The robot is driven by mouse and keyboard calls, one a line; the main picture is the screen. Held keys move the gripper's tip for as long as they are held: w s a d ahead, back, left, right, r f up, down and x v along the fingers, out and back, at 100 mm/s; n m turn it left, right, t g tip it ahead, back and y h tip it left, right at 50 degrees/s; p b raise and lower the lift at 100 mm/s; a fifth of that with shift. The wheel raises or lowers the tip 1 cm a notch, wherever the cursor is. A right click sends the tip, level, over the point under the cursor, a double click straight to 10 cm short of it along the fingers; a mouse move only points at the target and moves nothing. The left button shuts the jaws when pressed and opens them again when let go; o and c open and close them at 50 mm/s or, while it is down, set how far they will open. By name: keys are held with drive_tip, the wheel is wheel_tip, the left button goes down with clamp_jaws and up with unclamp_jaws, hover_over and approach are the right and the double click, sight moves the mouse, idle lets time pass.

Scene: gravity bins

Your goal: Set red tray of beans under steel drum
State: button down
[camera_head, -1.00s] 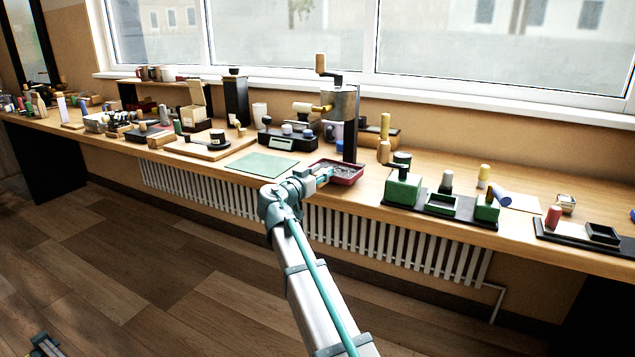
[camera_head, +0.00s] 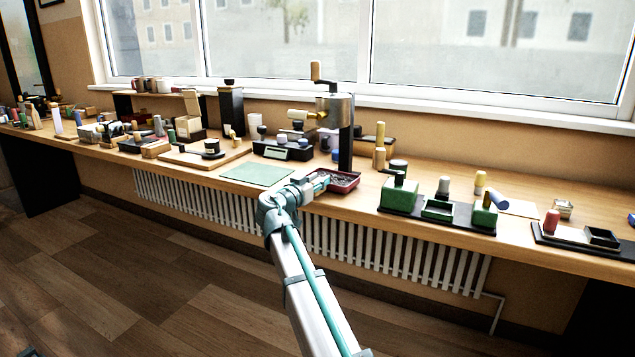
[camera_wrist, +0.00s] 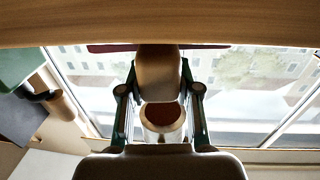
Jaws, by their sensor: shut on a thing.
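The red tray (camera_head: 345,188) holds dark beans and sits at the front of the counter, at the foot of a dark post. The steel drum (camera_head: 340,104) is mounted high on that post, with a wooden-tipped crank on top and a lever pointing left. In the head view the tray lies below the drum. My gripper (camera_head: 321,184) reaches the tray's left front side. In the wrist view my gripper (camera_wrist: 158,72) is shut on a tan handle, with the tray's dark red edge (camera_wrist: 108,47) just behind it. Whether the tray rests fully on the counter is hidden.
A flat green mat (camera_head: 257,173) lies left of the tray. A black scale-like box (camera_head: 283,150) stands behind it. A black base with green blocks (camera_head: 437,209) is to the right. The counter's front edge is close to the tray. A window is behind.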

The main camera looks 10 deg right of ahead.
drive_tip(key=shift+f+b, duration=0.5)
drive_tip(key=c, duration=0.7)
unclamp_jaws()
drive_tip(key=v, duration=1.2)
